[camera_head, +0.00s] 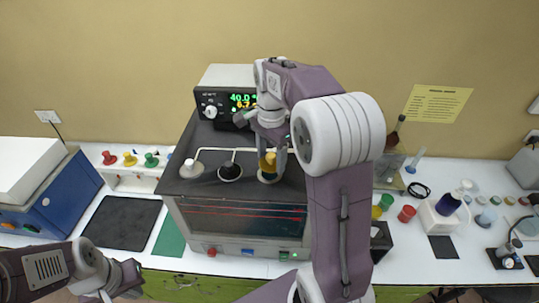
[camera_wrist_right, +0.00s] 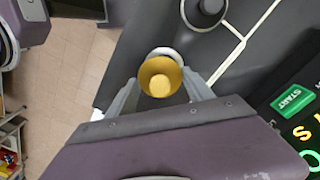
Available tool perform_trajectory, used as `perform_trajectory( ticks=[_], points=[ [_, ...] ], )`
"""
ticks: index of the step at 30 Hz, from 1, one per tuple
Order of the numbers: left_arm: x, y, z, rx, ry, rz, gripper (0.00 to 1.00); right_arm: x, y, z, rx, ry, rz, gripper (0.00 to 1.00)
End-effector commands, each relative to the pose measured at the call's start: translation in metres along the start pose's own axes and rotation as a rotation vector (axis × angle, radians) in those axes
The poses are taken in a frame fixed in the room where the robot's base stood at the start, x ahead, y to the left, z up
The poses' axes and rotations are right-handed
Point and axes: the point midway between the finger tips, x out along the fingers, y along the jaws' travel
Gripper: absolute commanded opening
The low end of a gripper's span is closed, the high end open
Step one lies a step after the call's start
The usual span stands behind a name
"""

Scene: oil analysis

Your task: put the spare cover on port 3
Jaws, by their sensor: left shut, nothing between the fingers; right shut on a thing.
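A yellow cover with a round knob (camera_head: 268,163) is between the fingers of my right gripper (camera_head: 272,158), which is shut on it. It is at the rightmost of three ports in a row on top of the dark bath unit (camera_head: 215,140). In the right wrist view the yellow cover (camera_wrist_right: 160,78) sits over a pale port ring (camera_wrist_right: 165,52); I cannot tell whether it is fully seated. My left gripper (camera_head: 122,280) is shut and empty at the lower left.
Red, yellow and green knobbed covers (camera_head: 130,159) stand on a white rack at the left. Coloured cups (camera_head: 406,214) and glassware crowd the right. A control box with a lit display (camera_head: 225,93) stands behind the ports.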

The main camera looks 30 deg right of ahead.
Motion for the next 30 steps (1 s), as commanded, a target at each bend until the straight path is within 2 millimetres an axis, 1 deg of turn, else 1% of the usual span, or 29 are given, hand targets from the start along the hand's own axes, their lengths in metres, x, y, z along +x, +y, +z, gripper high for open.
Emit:
perform_trajectory(
  ticks=[1, 14, 15, 16, 18, 30],
  points=[
    [0.007, 0.0, 0.001, 0.0, 0.0, 0.0, 0.0, 0.007, 0.0, 0.0, 0.0, 0.0, 0.0, 0.19],
    [0.052, -0.001, 0.005, 0.0, 0.0, 0.0, 0.0, 0.049, 0.0, 0.0, 0.0, 0.001, -0.001, 0.19],
    [0.048, -0.001, 0.005, 0.0, -0.001, 0.0, 0.0, 0.044, 0.0, 0.0, 0.0, 0.001, -0.002, 0.19],
    [0.04, -0.001, 0.004, 0.0, -0.001, 0.0, 0.0, 0.036, 0.0, 0.0, 0.0, 0.0, -0.001, 0.19],
    [0.036, -0.001, 0.003, 0.0, 0.001, 0.0, 0.0, 0.034, 0.0, 0.0, 0.0, 0.0, 0.0, 0.19],
    [0.037, -0.001, 0.004, 0.0, 0.0, 0.0, 0.0, 0.036, 0.0, 0.0, 0.0, 0.0, 0.0, 0.19]
  ],
)
